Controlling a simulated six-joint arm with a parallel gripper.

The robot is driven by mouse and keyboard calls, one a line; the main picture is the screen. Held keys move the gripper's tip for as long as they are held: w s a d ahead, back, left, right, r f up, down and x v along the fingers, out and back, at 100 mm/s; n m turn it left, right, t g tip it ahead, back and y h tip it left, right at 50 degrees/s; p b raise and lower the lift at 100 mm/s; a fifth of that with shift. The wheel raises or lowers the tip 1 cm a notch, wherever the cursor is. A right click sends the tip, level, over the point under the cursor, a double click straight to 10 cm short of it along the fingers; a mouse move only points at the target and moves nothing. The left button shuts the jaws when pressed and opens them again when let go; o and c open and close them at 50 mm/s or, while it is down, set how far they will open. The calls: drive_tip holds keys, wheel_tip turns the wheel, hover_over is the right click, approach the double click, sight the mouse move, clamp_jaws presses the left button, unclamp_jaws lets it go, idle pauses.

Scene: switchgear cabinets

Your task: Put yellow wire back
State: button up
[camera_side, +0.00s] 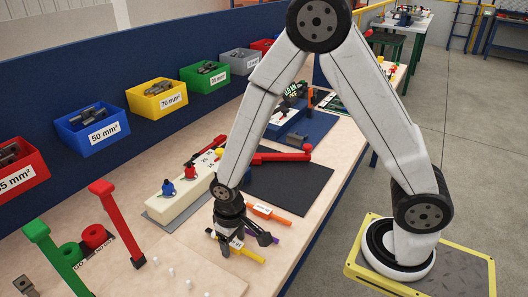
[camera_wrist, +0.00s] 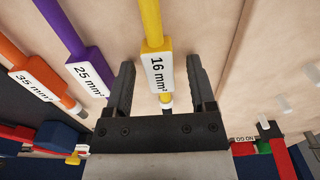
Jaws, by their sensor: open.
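The yellow wire (camera_wrist: 150,22), with a white 16 mm² label (camera_wrist: 157,70), runs lengthwise between the two fingers of my gripper (camera_wrist: 160,68) in the wrist view. A gap shows between the wire and each finger. The gripper is open. In the side view my gripper (camera_side: 243,236) points down over the same yellow wire (camera_side: 249,254), which lies on the light wooden bench and is partly hidden by the fingers.
A purple wire (camera_wrist: 62,22) labelled 25 mm² and an orange wire (camera_wrist: 13,53) labelled 35 mm² lie beside the yellow one. A black mat (camera_side: 290,190) and a pale block with coloured knobs (camera_side: 180,195) are behind. Labelled bins, including a yellow one (camera_side: 156,98), line the back.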

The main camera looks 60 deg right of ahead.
sight(234, 241)
drive_tip(key=shift+r, duration=0.15)
wheel_tip(234, 241, up, 12)
idle(0.9)
drive_tip(key=shift+d, duration=0.1)
idle(0.4)
drive_tip(key=s+d+f+t, duration=0.1)
drive_tip(key=s+d+t, duration=0.1)
drive_tip(key=s+d, duration=0.3)
drive_tip(key=d, duration=0.3)
drive_tip(key=shift+d+f+t, duration=0.15)
drive_tip(key=shift+f+t, duration=0.15)
drive_tip(key=shift+f, duration=0.1)
drive_tip(key=shift+w, duration=0.1)
idle(0.7)
